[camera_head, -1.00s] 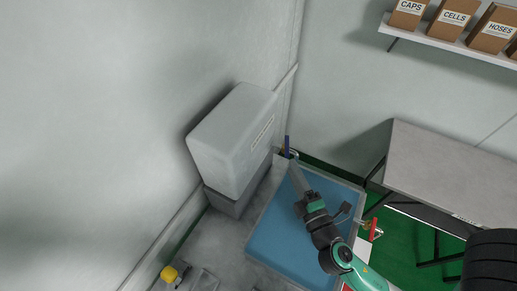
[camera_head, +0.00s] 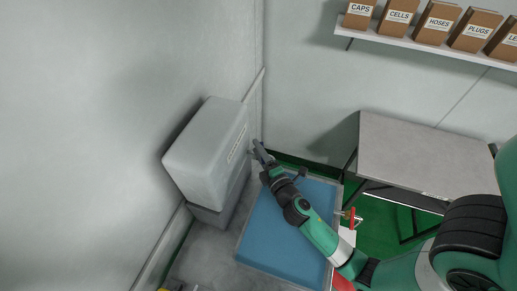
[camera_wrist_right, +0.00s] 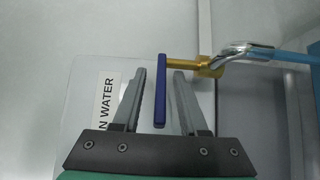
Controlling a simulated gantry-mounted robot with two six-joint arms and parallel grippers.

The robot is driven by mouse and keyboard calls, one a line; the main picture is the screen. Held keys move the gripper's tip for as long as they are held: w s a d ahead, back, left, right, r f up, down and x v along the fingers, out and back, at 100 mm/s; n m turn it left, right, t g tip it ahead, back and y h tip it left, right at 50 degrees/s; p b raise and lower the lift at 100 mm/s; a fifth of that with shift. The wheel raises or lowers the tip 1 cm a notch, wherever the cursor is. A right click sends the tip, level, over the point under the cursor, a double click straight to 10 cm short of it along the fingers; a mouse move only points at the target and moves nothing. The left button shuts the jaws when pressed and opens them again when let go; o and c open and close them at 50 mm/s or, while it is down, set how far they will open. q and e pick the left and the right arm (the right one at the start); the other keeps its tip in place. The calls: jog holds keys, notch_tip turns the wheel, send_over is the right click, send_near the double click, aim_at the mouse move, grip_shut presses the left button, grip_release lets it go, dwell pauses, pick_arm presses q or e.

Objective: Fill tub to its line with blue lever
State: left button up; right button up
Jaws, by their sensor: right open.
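The tub (camera_head: 275,240) is a wide, light-rimmed basin with a flat blue inside at the lower middle of the head view. I cannot tell its line or the water level. The blue lever (camera_wrist_right: 160,92) stands upright on a brass valve (camera_wrist_right: 192,64) in the right wrist view. My right gripper (camera_head: 259,147) is beside the grey tank above the tub's far corner. In the wrist view its open fingers (camera_wrist_right: 160,76) lie on either side of the lever, with gaps showing. In the head view the gripper hides the lever. My left gripper is out of view.
A grey tank (camera_head: 205,150) stands by the left wall; its label partly reads "WATER" in the wrist view. A red-handled valve (camera_head: 353,217) is at the tub's right side. A grey table (camera_head: 420,155) and a shelf (camera_head: 430,48) of labelled boxes stand right.

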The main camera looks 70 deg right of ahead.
grip_shut()
dwell(1.4)
